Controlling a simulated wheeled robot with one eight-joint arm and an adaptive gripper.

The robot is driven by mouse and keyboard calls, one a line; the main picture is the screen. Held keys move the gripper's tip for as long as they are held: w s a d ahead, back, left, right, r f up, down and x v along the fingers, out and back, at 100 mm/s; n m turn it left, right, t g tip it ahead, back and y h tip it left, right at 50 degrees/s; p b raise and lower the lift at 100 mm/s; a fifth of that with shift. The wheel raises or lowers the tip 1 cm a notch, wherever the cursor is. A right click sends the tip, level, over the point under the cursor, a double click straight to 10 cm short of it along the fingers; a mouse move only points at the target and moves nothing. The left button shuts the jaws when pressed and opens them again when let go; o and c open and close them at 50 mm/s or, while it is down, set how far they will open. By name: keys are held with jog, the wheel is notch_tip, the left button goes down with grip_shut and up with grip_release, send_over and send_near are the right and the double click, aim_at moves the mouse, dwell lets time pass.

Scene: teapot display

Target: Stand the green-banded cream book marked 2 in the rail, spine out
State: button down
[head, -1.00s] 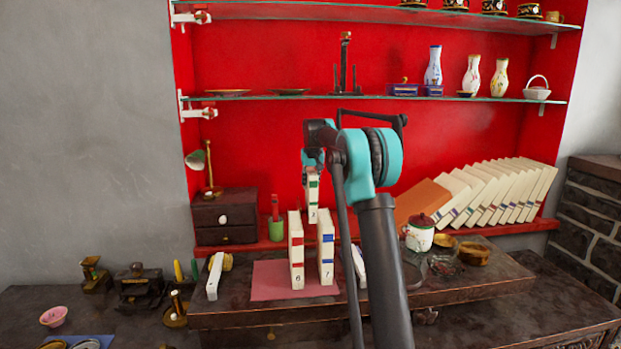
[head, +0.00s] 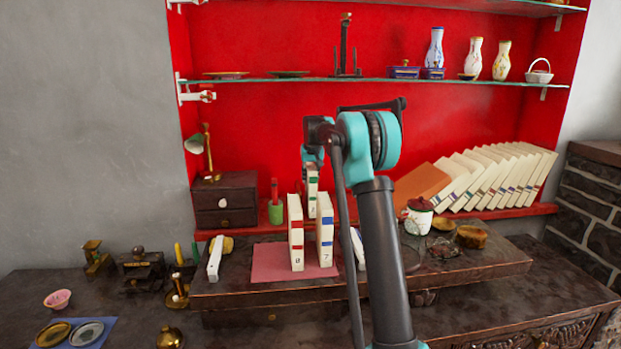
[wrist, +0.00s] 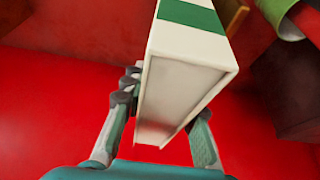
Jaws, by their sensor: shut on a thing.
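The green-banded cream book (head: 312,193) is held upright in my gripper (head: 313,158). In the head view its lower part shows in the gap between two standing books; I cannot tell whether it touches them or anything below. In the wrist view the book (wrist: 185,70) shows its green band, with the fingers of my gripper (wrist: 160,118) closed on either side of it. A red-banded cream book (head: 296,235) and a blue-banded one (head: 325,232) stand upright on a pink base (head: 268,262). I cannot clearly make out a separate rail.
A pale block (head: 215,258) stands left of the pink base; another pale piece (head: 358,248) is right, partly behind my arm. A dark drawer box (head: 224,203) and green cup (head: 275,212) stand behind. A lidded mug (head: 417,217) and leaning books (head: 500,178) are at right.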

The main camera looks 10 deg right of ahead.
jog(key=shift+f, duration=0.3)
dwell(0.4)
jog(key=c, duration=1.1)
grip_release()
